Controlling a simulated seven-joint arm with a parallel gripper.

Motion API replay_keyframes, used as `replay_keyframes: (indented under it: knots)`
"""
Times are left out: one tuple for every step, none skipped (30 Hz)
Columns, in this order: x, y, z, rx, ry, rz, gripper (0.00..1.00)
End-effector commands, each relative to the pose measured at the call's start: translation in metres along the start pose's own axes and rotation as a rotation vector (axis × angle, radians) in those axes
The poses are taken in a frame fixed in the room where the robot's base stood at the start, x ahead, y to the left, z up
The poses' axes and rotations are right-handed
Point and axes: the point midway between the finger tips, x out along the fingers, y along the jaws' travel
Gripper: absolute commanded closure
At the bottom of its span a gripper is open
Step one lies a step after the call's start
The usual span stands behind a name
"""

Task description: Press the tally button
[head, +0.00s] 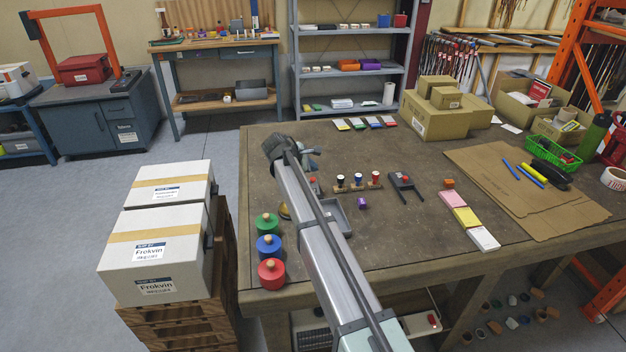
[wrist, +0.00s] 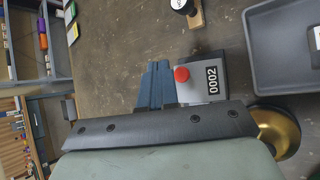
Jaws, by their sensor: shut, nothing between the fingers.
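In the head view the counter (head: 313,187) stands on the workbench, partly hidden by my arm. My gripper (wrist: 157,66) shows blue-grey fingers, shut and empty, just left of the red button in the wrist view. In the head view my gripper (head: 312,152) is beyond the counter. I see no clear contact with the button; the height gap cannot be told.
A grey tray (wrist: 262,88) and a brass bell (wrist: 290,132) are close to the counter. Green, blue and red knobbed weights (head: 271,272) line the bench's left edge.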

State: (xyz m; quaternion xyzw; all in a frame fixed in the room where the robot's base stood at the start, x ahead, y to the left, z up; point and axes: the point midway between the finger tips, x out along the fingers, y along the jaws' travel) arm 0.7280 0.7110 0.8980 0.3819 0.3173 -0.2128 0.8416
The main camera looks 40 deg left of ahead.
Motion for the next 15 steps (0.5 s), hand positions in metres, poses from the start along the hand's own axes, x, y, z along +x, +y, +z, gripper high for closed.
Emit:
replay_keyframes:
  knots:
    - [-0.003,0.003,0.002,0.001,0.0,0.001,1.0]
    - [-0.005,0.004,0.003,0.0,0.0,0.001,1.0]
    - [-0.007,0.005,0.005,0.0,0.0,0.001,1.0]
    - [-0.009,0.007,0.006,0.0,0.0,0.001,1.0]
    - [-0.011,0.008,0.008,0.0,0.0,0.001,1.0]
    - [-0.013,0.01,0.009,0.0,0.0,0.001,1.0]
    - [-0.015,0.011,0.011,0.0,0.0,0.0,1.0]
    - [-0.016,0.012,0.012,0.0,0.0,0.0,1.0]
    - [-0.018,0.014,0.013,0.0,0.0,0.0,1.0]
    - [-0.02,0.015,0.015,0.0,0.0,0.0,1.0]
    - [-0.021,0.016,0.015,0.0,0.0,0.0,1.0]
    - [-0.023,0.017,0.017,0.0,0.0,0.0,1.0]
    - [-0.024,0.017,0.017,0.0,0.0,0.0,1.0]
    - [-0.024,0.018,0.018,0.0,0.0,0.0,1.0]
    - [-0.025,0.018,0.018,-0.001,0.0,0.0,1.0]
